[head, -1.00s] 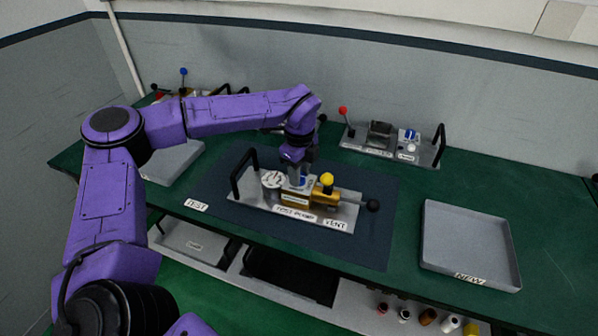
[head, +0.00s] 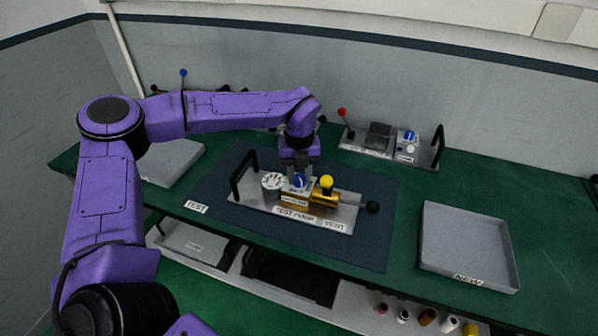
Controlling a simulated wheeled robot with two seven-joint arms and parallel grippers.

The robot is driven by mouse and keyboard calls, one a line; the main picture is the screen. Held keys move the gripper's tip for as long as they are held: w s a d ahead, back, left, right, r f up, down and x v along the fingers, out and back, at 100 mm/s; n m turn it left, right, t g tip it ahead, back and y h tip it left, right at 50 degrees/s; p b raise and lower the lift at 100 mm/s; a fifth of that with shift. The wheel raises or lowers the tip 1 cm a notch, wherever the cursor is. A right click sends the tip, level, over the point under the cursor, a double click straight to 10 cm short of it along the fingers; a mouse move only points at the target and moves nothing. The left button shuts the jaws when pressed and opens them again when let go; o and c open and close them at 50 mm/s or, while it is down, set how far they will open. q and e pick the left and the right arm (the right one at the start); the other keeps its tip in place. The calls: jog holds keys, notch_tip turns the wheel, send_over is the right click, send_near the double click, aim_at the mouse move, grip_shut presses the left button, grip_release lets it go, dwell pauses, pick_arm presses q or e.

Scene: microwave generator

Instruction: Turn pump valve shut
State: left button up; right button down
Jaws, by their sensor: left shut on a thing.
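The test pump (head: 290,212) is a grey plate labelled TEST PUMP and VENT, lying on the dark mat. It carries a white round gauge (head: 272,182), a small blue valve knob (head: 299,181), a brass body (head: 296,199), a yellow knob (head: 326,182) and a lever with a black ball end (head: 372,207). My left gripper (head: 299,177) points down at the blue knob, between the gauge and the yellow knob, and is shut on the blue knob. The fingers partly hide the knob. My right gripper is not in view.
A black handle (head: 237,183) stands at the plate's left end. A grey tray labelled NEW (head: 470,240) lies at right, another grey tray (head: 172,163) at left. A second unit with a red-tipped lever (head: 342,112) stands at the back. Green bench between is clear.

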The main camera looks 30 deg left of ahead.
pick_arm(q)
jog(key=m+p, duration=0.1)
jog(key=m, duration=0.2)
jog(key=shift+r+m, duration=0.1)
jog(key=shift+m, duration=0.3)
jog(key=shift+m+p, duration=0.75)
jog(key=shift+m, duration=1.15)
jog(key=o, duration=1)
jog(key=shift+o, duration=0.2)
